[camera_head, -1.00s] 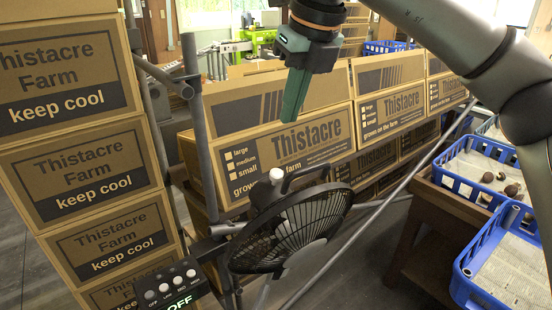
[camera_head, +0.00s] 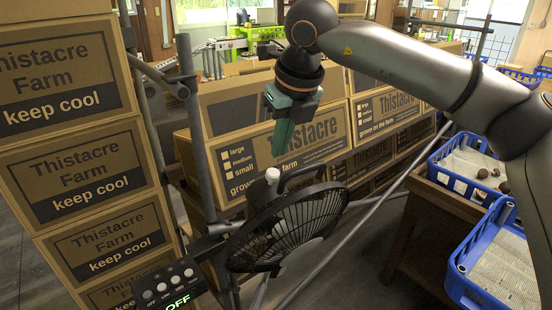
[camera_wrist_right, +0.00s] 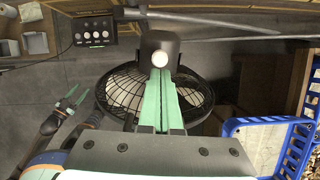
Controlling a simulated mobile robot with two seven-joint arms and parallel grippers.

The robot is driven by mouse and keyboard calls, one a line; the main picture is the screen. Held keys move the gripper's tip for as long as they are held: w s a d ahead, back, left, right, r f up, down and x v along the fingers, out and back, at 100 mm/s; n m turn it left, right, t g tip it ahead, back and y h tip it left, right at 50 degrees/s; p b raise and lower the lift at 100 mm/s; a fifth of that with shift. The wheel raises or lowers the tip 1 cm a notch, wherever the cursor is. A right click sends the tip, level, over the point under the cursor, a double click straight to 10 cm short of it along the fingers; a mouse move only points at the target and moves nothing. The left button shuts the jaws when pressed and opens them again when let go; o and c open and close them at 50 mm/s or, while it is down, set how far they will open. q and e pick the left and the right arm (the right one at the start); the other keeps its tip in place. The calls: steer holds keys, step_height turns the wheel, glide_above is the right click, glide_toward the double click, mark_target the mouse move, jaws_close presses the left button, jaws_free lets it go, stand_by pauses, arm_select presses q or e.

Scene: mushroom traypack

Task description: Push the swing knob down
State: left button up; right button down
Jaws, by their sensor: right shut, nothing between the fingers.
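The swing knob is a small white knob (camera_head: 272,174) standing up on top of the black fan's motor housing (camera_head: 262,192). In the right wrist view the knob (camera_wrist_right: 159,57) shows just beyond my fingertips. My right gripper (camera_head: 281,150) is shut and empty, with its green fingers pointing down. Its tips are a little above the knob in the head view, apparently not touching. The fan (camera_head: 295,228) faces right, tilted. My left gripper (camera_wrist_right: 70,101) shows only at the left of the right wrist view, with its two green fingers spread and empty.
A black control box (camera_head: 168,285) with several buttons and a lit OFF sits left of the fan. Thistacre cartons (camera_head: 225,165) stand behind, and a carton stack (camera_head: 75,165) on the left. Blue crates (camera_head: 455,265) are on the right. A metal pole (camera_head: 190,110) rises beside the fan.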

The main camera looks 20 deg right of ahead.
mark_target(273, 172)
steer(key=p+x, duration=0.1)
steer(key=x, duration=0.4)
